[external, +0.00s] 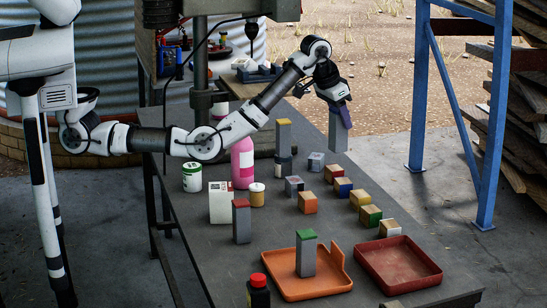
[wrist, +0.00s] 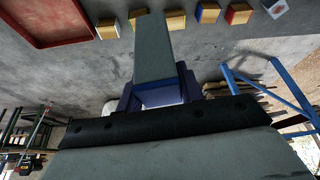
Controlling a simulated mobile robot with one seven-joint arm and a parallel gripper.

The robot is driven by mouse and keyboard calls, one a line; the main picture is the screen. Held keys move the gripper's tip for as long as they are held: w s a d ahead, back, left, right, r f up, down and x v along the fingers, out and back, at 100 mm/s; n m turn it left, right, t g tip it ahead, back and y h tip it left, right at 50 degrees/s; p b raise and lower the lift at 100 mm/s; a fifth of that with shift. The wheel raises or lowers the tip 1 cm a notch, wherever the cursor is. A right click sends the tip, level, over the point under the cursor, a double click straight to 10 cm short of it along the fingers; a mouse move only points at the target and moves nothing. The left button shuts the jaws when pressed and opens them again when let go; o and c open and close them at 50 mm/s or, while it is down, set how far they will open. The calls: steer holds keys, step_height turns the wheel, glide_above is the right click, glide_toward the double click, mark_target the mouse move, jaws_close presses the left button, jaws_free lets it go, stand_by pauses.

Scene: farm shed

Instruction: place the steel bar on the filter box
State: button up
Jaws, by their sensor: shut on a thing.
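In the wrist view the bar (wrist: 153,48) sticks out from between the blue fingers (wrist: 157,92). A white carton with small print (external: 222,203) stands on the bench left of centre, well away from the bar. It may be the filter box, but I cannot read its label.
Bars with red (external: 241,222), green (external: 305,255) and yellow (external: 284,136) tops stand upright on or above the bench. Small blocks (external: 308,203), a pink bottle (external: 243,164), an orange tray (external: 289,289) and a red tray (external: 405,283) take up more room. A blue post (external: 418,90) rises at right.

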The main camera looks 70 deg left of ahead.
steer(key=s+a+r+n+g+y+b, duration=0.1)
steer(key=s+a+r+n+y, duration=0.1)
steer(key=s+a+r+n, duration=0.45)
steer(key=s+a+r+n+g+y, duration=0.1)
steer(key=s+r+n, duration=0.25)
steer(key=s, duration=0.55)
steer(key=s+a+f+n+g+y+b, duration=0.1)
steer(key=s+a+n, duration=0.15)
steer(key=s, duration=0.45)
steer(key=s+a+f+n+g, duration=0.15)
steer(key=s+n, duration=0.25)
steer(key=s, duration=0.4)
steer(key=shift+w+a+f+b, duration=0.1)
steer(key=shift+f+b, duration=0.1)
steer(key=shift+f, duration=2.95)
steer(key=shift+w+a+f+b, duration=0.1)
steer(key=shift+a+f+b, duration=0.1)
steer(key=shift+f, duration=2.9)
steer(key=shift+a+f+b, duration=0.1)
steer(key=shift+f+b, duration=0.1)
steer(key=shift+f, duration=2.95)
steer(key=shift+f, duration=0.1)
steer(key=o, duration=1.2)
steer(key=shift+f, duration=0.1)
steer(key=shift+c, duration=0.2)
